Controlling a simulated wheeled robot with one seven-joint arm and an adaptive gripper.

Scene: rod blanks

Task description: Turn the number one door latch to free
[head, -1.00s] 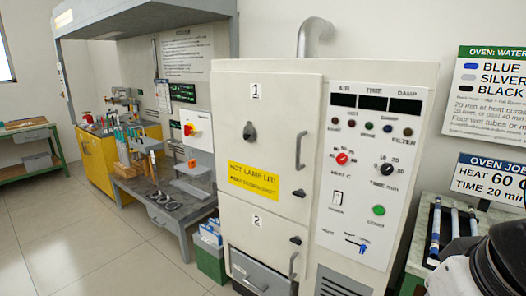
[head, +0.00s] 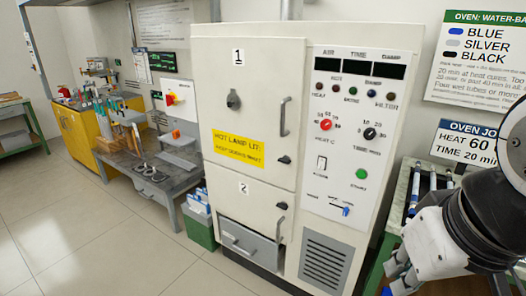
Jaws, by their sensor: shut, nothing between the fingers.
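The oven's number one door (head: 255,70) is the large upper white panel marked "1", and it looks closed. A small black latch (head: 284,160) sits at its lower right edge, below the upright bar handle (head: 285,117). Which way the latch points is too small to tell surely. A dark round knob (head: 233,99) is on the door's upper left part. My gripper (head: 391,279) is low at the right, shut and empty, partly cut off by the frame's bottom. It is well apart from the latch, to its right and nearer to me.
The control panel (head: 355,135) lies between door one and my arm. A rack with rods (head: 414,190) stands at right. Floor in front is clear.

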